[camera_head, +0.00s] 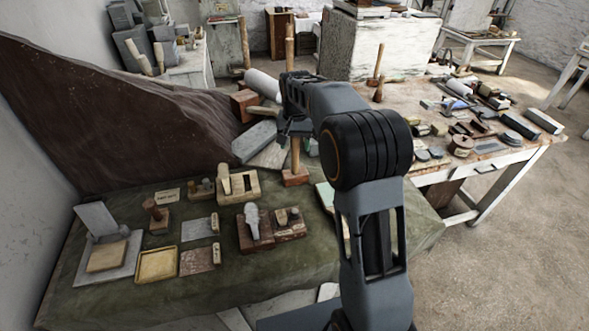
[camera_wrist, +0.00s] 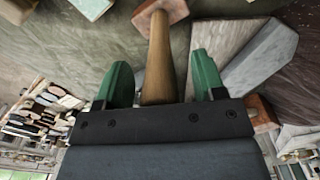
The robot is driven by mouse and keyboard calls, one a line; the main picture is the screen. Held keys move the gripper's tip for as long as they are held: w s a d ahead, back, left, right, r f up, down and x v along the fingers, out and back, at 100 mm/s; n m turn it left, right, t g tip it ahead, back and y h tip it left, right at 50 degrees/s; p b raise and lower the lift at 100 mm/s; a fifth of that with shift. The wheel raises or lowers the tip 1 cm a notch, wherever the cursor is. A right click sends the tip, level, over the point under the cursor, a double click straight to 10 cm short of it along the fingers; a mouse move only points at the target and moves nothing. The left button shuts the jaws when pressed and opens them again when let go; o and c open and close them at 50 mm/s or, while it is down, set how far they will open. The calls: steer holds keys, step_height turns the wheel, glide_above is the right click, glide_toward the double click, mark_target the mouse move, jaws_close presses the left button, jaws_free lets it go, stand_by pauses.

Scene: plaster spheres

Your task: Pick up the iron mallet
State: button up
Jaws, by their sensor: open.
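The mallet that I take for the iron one stands upright on its head, a rusty reddish-brown block (camera_head: 295,179), on the green cloth. Its wooden handle (camera_head: 296,157) rises toward my gripper (camera_head: 294,130). In the wrist view, the handle (camera_wrist: 158,60) passes between the two green fingers of my gripper (camera_wrist: 161,72), and the block head (camera_wrist: 160,12) lies beyond the fingertips. The fingers are open, with a gap visible on each side of the handle. The handle's upper end is hidden by my gripper.
Grey stone blocks (camera_head: 254,142) lie close behind and left of the mallet. Several small tools and a yellowish tray (camera_head: 157,265) lie on the green-covered table (camera_head: 110,302). Another wooden handle (camera_head: 289,45) shows behind my gripper. A tool-covered wooden table (camera_head: 425,150) stands at right.

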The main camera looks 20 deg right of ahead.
steer(key=c, duration=1)
steer(key=shift+w+r, duration=0.1)
steer(key=shift+r, duration=0.1)
